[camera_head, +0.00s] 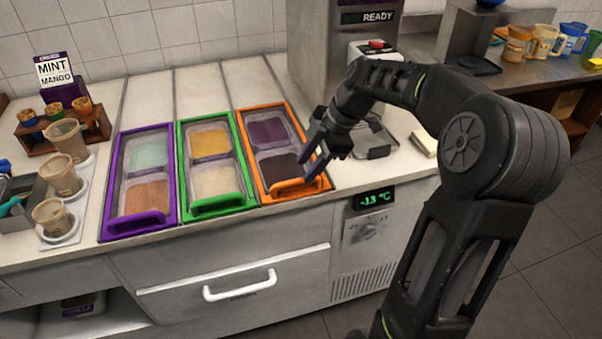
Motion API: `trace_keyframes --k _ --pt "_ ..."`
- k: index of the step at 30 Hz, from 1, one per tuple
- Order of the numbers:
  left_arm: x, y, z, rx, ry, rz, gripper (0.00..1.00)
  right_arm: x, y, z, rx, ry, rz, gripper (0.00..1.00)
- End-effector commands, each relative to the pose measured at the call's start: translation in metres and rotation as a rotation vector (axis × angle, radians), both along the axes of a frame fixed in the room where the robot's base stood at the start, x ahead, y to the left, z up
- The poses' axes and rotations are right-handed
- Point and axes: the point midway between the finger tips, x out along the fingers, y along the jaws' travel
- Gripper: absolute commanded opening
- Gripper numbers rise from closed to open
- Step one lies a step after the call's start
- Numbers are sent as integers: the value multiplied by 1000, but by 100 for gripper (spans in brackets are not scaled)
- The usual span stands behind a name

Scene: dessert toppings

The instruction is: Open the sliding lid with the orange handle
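The orange-framed compartment (244,134) is the rightmost of three set in the counter. Its clear sliding lid is closed over two tubs, one purple and one dark. The orange handle (296,188) is at the lid's front edge. My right gripper (306,168) is just above and behind the right part of this handle, fingers pointing down and to the left. Its fingers look apart with nothing between them. Whether a finger touches the handle or lid I cannot tell. My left gripper is not in view.
Green-framed (184,156) and purple-framed (109,196) compartments lie to the left. Paper cups (66,140) stand further left. A dispenser (318,60) stands behind my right arm. A white drawer handle (240,287) sticks out below the counter.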

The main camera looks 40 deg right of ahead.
Motion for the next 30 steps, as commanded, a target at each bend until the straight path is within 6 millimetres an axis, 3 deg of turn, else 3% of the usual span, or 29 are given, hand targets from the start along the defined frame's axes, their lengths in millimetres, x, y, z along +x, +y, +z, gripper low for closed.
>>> trace_keyframes --k 9,18,30 --pt "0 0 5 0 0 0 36 11 12 -35 0 2 1 37" --pt "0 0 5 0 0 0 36 12 13 -38 0 0 0 37" --pt "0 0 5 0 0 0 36 12 13 -37 0 0 0 4"
